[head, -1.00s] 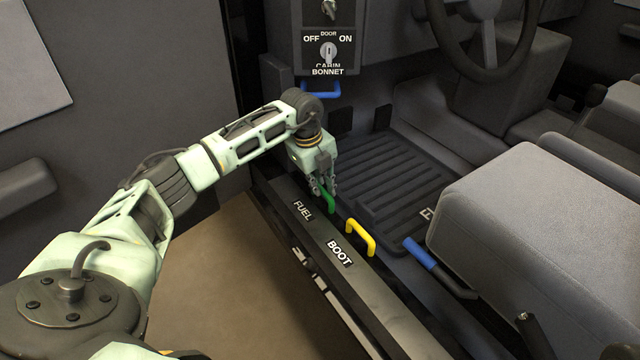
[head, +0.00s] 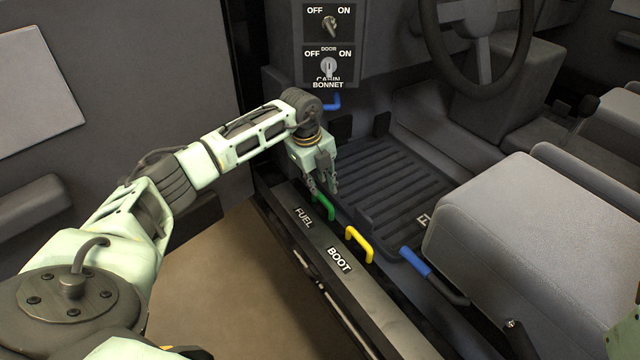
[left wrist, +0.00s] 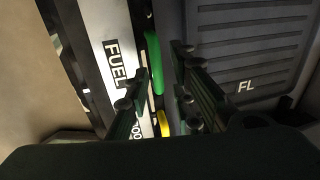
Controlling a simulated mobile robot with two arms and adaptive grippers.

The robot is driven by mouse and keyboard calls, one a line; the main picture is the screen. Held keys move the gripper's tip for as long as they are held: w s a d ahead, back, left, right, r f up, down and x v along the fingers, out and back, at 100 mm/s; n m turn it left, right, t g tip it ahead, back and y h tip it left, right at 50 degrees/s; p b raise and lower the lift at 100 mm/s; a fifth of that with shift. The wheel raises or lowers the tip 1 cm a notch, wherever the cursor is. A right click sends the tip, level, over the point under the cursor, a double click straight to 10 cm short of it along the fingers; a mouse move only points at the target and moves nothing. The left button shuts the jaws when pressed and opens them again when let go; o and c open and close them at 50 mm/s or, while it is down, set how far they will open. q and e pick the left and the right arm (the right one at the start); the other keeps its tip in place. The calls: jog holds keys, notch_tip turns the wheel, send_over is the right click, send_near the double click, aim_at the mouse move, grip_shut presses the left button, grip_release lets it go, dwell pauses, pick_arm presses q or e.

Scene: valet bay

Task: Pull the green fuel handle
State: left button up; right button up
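The green fuel handle (head: 325,207) stands on the dark door sill beside the FUEL label (head: 303,217). It also shows in the left wrist view (left wrist: 154,62) as a green bar. My left gripper (head: 327,192) points down just above and behind the handle. In the left wrist view its two fingers (left wrist: 160,85) are spread apart, with the handle showing in the gap beyond them. I cannot tell whether a finger touches the handle. My right gripper is not in view.
The yellow boot handle (head: 359,244) is close by on the same sill, by the BOOT label (head: 339,260). A blue lever (head: 416,262) lies beside the grey seat (head: 530,240). The blue bonnet handle (head: 333,102) is below the switch panel (head: 329,50). The ribbed floor mat (head: 385,180) is clear.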

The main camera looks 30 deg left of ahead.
pick_arm(q)
jog(key=shift+o, duration=0.3)
jog(key=shift+f, duration=0.15)
notch_tip(320, 180, up, 12)
jog(key=s, duration=0.2)
jog(key=shift+a, duration=0.4)
jog(key=shift+s+f, duration=0.1)
jog(key=shift+f, duration=0.05)
